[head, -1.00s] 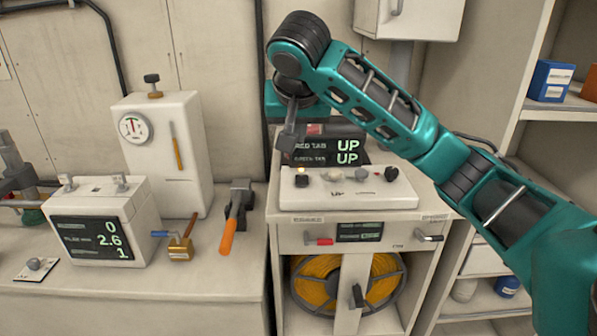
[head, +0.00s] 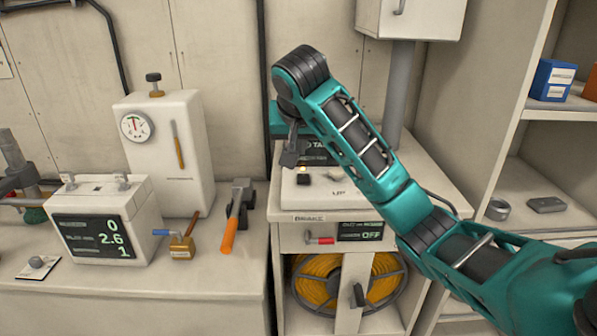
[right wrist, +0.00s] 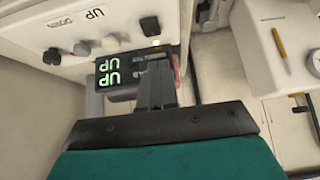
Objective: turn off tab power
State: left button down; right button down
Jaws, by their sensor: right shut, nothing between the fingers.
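The white tab control box (head: 318,200) stands on the cabinet at centre. A black knob (head: 303,180) sits at its left end beside a small lit yellow lamp (head: 301,168). The right wrist view shows this knob (right wrist: 149,25) and lamp (right wrist: 155,43), with more knobs along the panel. The tab display (right wrist: 108,72) reads UP twice there; my arm mostly covers it in the head view. My right gripper (head: 288,158) is shut and empty, just above and behind the black knob, apparently apart from it. Its fingers (right wrist: 156,78) point toward the panel. My left gripper is out of view.
The cabinet below has a red handle (head: 320,240), a small display (head: 362,231) reading OFF, and a yellow hose reel (head: 320,281). An orange-handled tool (head: 229,231) and a meter box (head: 103,218) stand left. Shelves (head: 545,150) are at right.

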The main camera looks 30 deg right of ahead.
send_over(299, 179)
jog(key=s+a, duration=0.1)
jog(key=s, duration=0.1)
notch_tip(299, 179, down, 6)
jog(key=shift+a+f, duration=0.1)
jog(key=shift+a, duration=0.05)
jog(key=shift+a+f, duration=0.1)
jog(key=shift+f, duration=0.75)
jog(key=shift+s, duration=0.1)
